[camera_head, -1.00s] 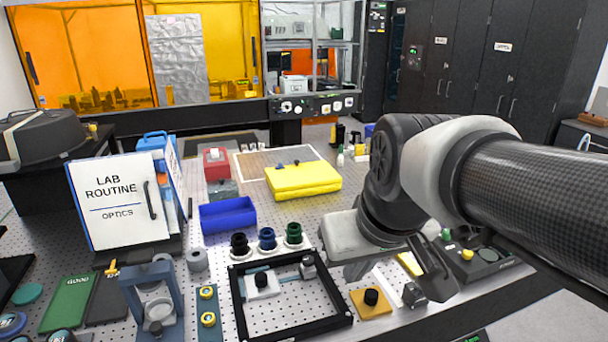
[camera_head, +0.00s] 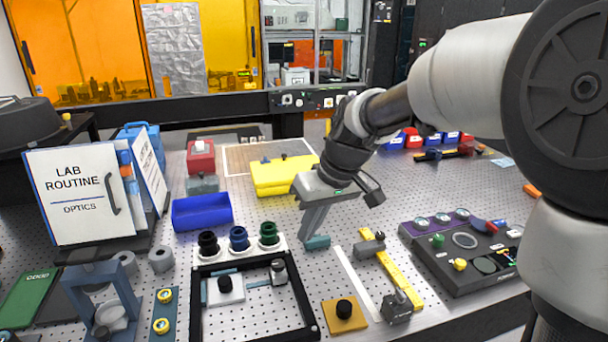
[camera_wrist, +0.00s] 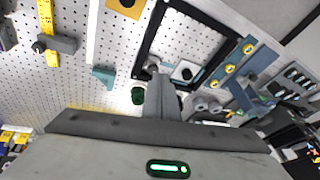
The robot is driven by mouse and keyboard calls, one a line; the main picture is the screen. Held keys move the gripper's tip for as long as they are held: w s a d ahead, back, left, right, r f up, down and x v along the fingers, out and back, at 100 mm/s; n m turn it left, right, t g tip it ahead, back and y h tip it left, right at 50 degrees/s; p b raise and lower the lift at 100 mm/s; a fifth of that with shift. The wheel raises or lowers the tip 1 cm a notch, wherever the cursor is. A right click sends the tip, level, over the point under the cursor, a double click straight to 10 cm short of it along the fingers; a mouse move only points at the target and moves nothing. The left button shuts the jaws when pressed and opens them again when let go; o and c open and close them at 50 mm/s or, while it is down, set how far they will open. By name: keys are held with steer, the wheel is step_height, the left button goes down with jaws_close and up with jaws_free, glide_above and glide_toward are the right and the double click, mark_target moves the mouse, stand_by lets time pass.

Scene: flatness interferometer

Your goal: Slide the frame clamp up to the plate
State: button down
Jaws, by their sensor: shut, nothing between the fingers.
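A black rectangular frame (camera_head: 202,312) lies on the perforated table. Inside it a white square plate (camera_head: 226,290) with a black knob sits on a blue-grey bar. A small grey block (camera_head: 279,270), which looks like the frame clamp, sits to the right on the same bar, near the frame's back right corner, with a gap to the plate. My gripper (camera_head: 305,237) is shut and empty, pointing down, above the table behind and right of the frame. In the wrist view its fingers (camera_wrist: 160,82) partly cover the clamp (camera_wrist: 152,67); the plate (camera_wrist: 187,71) shows beside it.
A small teal block (camera_head: 317,242) is close to my fingertips in the picture. Black, blue and green knobs (camera_head: 269,233) stand behind the frame. A tan plate (camera_head: 345,315), a yellow scale (camera_head: 400,270) and a control box (camera_head: 465,255) lie right. A blue bin (camera_head: 202,213) is behind.

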mark_target(278, 276)
steer(key=w+d+f+y+b, duration=0.35)
steer(key=w+d+f, duration=0.25)
steer(key=w+f, duration=0.45)
steer(key=shift+g, duration=0.3)
steer(key=x, duration=0.8)
steer(key=shift+w+a, duration=0.1)
steer(key=shift+a, duration=0.25)
steer(key=a, duration=0.2)
steer(key=s+a, duration=0.1)
steer(key=shift+f+p, duration=0.3)
steer(key=shift+p, duration=0.05)
steer(key=shift+s+a, duration=0.25)
steer(key=shift+a, duration=0.2)
steer(key=shift+s+a+f, duration=0.1)
steer(key=shift+a, duration=0.2)
steer(key=a, duration=0.2)
steer(key=s+a+b, duration=0.1)
steer(key=a, duration=0.1)
steer(key=s+a+b, duration=0.1)
steer(key=a, duration=0.2)
steer(key=shift+d, duration=0.15)
